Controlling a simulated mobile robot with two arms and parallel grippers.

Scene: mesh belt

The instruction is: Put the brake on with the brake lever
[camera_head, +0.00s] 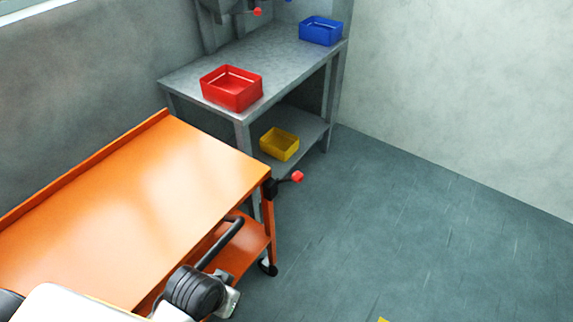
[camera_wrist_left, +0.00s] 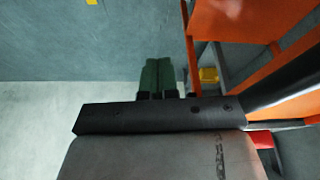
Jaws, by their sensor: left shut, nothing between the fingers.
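The orange cart (camera_head: 150,190) stands at the left in the head view. At its right corner, a black mount (camera_head: 270,189) carries a short lever whose red knob (camera_head: 297,177) points outward to the right; this looks like the brake lever. My left arm comes in at the bottom of the head view, in front of the cart, and its fingertips cannot be made out there. In the left wrist view my left gripper (camera_wrist_left: 157,64) is shut and empty, its dark green fingers side by side over the floor. I cannot make out the lever in the wrist view. My right gripper is not in view.
A grey bench (camera_head: 285,55) behind the cart holds a red bin (camera_head: 231,88) and a blue bin (camera_head: 320,31); a yellow bin (camera_head: 279,144) is on its shelf. Another red knob (camera_head: 257,12) shows above. A black bar (camera_head: 219,244) runs beside the cart.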

